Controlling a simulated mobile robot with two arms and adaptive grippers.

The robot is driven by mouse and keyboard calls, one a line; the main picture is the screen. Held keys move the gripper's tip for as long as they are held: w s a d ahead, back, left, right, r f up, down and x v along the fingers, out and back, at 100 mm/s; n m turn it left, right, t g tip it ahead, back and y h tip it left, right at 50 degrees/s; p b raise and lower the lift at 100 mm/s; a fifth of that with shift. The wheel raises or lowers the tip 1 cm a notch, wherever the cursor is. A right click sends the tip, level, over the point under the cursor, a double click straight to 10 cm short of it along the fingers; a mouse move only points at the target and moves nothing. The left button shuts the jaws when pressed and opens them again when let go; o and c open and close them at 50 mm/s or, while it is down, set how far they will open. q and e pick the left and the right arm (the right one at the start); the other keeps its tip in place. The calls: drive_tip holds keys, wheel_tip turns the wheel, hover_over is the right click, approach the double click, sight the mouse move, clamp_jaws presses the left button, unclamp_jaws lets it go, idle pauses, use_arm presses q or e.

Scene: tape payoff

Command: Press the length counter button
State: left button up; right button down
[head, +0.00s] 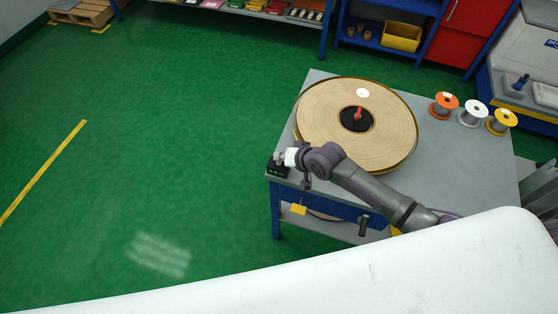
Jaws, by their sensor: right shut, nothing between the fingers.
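The length counter (277,171) is a small black box with a greenish display at the left front corner of the grey table. My right gripper (279,158) is shut and empty, right at the top of the counter. It covers part of the box, so the button is hidden. I cannot tell whether the fingertips touch it. My left gripper is not in view.
A large tan tape reel (320,115) with a red-handled hub lies on the grey table (455,165), close behind my right arm. Orange, white and yellow spools (501,121) stand at the right back. The green floor (150,140) to the left is clear.

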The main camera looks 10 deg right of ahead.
sight(281, 163)
drive_tip(key=shift+f, duration=0.45)
idle(0.6)
drive_tip(key=shift+r, duration=0.1)
drive_tip(key=shift+r+p, duration=0.75)
drive_tip(key=shift+r, duration=0.05)
wheel_tip(281, 163, up, 5)
drive_tip(key=p, duration=0.5)
idle(0.6)
